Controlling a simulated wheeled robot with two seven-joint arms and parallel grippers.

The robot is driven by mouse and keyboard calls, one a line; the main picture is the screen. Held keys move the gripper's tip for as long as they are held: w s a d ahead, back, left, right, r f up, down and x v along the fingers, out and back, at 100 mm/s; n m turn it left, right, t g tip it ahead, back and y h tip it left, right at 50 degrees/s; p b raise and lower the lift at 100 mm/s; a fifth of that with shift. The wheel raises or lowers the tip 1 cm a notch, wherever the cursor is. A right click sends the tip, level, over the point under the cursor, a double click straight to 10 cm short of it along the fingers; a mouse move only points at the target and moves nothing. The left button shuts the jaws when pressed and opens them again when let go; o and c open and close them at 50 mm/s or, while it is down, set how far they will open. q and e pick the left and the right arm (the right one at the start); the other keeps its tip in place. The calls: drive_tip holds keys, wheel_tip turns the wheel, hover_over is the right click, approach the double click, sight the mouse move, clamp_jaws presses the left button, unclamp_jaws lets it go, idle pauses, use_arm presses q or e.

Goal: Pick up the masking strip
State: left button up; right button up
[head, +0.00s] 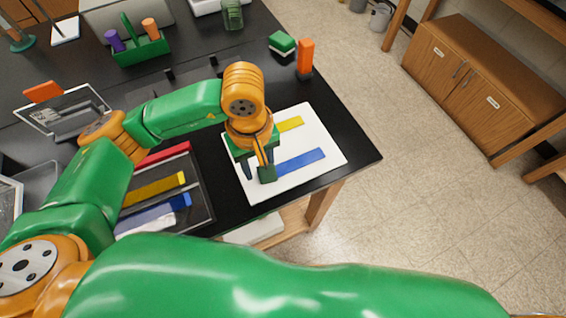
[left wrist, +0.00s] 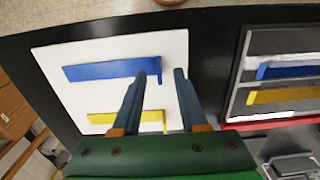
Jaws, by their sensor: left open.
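A flat blue strip (head: 302,161) and a flat yellow strip (head: 289,124) lie on a white board; I cannot tell which is the masking strip. Both also show in the left wrist view, the blue one (left wrist: 105,70) and the yellow one (left wrist: 110,117), each with a small upturned tab at its right end. My left gripper (head: 257,175) points down over the board at the blue strip's near end. In the left wrist view the open fingers (left wrist: 160,74) stand on either side of the blue strip's tab, with nothing gripped. My right gripper is out of view.
The white board (head: 325,140) lies near the black table's right edge. Left of it is a tray (head: 203,211) with red, yellow and blue strips. A green caddy (head: 140,52), an orange cylinder (head: 305,57) and a green-and-white block (head: 282,43) stand farther back.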

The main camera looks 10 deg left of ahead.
use_arm(q)
drive_tip(key=shift+f, duration=0.9)
drive_tip(key=shift+w+f, duration=0.1)
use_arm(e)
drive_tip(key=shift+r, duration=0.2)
use_arm(q)
clamp_jaws()
drive_tip(key=shift+r, duration=0.4)
wheel_tip(320, 180, up, 2)
drive_tip(key=shift+r+b, duration=0.25)
drive_tip(key=shift+b, duration=0.1)
drive_tip(key=w+d+r+b, duration=0.2)
drive_tip(key=w+d+r, duration=0.6)
drive_tip(key=d, duration=0.3)
drive_tip(key=shift+w+r, duration=0.35)
drive_tip(key=shift+r, duration=0.55)
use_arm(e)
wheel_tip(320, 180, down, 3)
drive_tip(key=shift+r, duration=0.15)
